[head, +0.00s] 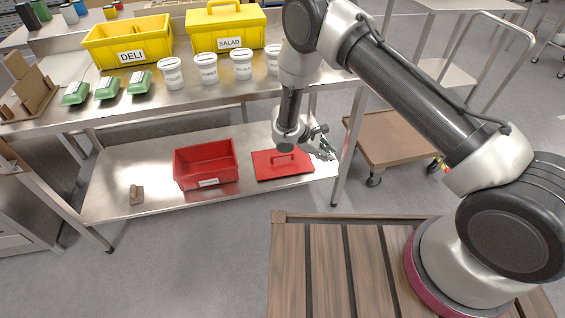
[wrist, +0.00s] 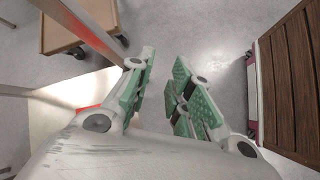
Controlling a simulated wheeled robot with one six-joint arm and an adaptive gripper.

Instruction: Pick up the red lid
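The red lid (head: 283,165) lies flat on the lower shelf of the steel table, with a raised handle on its top. It is to the right of an open red bin (head: 205,163) with a white label. My gripper (head: 328,152) is in front of the table, by the lid's right end, and looks apart from it. In the wrist view my gripper (wrist: 163,75) shows green-padded fingers spread with an empty gap, floor behind them. A bit of red at the left of the wrist view (wrist: 88,108) is partly hidden by a finger.
A table leg (head: 351,140) stands just right of my gripper. A brown-topped cart (head: 395,138) is beyond it. The upper tabletop (head: 110,113) holds yellow bins, white tubs and green boxes. A small brown object (head: 136,195) sits on the lower shelf at left.

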